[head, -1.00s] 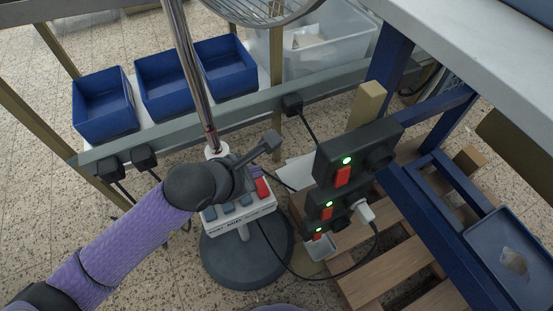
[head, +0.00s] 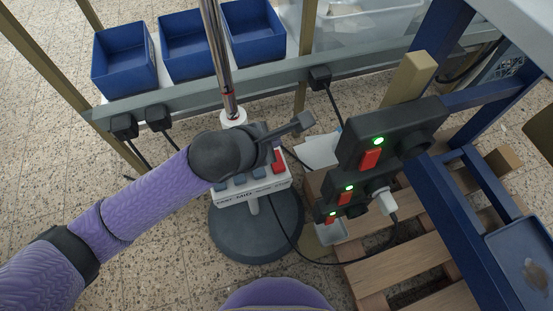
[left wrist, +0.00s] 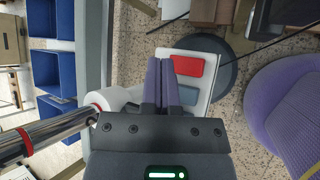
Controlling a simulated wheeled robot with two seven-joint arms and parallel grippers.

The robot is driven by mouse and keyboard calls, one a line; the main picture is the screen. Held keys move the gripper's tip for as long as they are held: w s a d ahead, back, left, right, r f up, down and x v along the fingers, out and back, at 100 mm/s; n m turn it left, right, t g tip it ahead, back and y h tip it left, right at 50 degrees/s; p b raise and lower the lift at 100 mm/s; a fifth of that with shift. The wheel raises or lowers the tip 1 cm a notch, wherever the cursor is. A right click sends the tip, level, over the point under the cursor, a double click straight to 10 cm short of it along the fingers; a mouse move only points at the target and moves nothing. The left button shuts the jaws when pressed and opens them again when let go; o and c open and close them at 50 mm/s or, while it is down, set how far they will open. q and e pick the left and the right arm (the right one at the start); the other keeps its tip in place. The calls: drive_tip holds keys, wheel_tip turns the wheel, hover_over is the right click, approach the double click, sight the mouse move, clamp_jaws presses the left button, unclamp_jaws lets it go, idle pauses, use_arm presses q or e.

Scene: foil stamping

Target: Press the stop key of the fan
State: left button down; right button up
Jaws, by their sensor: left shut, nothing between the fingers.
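The fan's white key panel (head: 278,184) sits low on its metal pole (head: 216,45), above a round dark base (head: 255,228). A red key (head: 279,162) is at the panel's right end, with blue-grey keys (head: 240,180) in a row to its left. My left gripper (head: 268,153) is over the panel, close to the red key. In the left wrist view its shut, empty purple fingers (left wrist: 161,66) lie just left of the red key (left wrist: 188,66) and a blue-grey key (left wrist: 188,95). Whether the fingertips touch the panel, I cannot tell. My right gripper is out of view.
A black socket block (head: 410,122) with red switches and green lights stands right of the panel, with a white plug (head: 384,198) and loose cable. Blue bins (head: 125,65) are behind on a rack. A wooden pallet (head: 405,258) lies at the lower right.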

sight(280, 154)
use_arm(q)
wheel_tip(280, 154, down, 5)
drive_tip(key=b, duration=0.2)
drive_tip(key=shift+r+b, duration=0.2)
drive_tip(key=shift+b, duration=0.1)
drive_tip(key=shift+r, duration=0.1)
idle(1.0)
idle(0.5)
drive_tip(key=shift+f, duration=0.45)
drive_tip(key=shift+f+b, duration=0.2)
drive_tip(key=shift+b, duration=0.1)
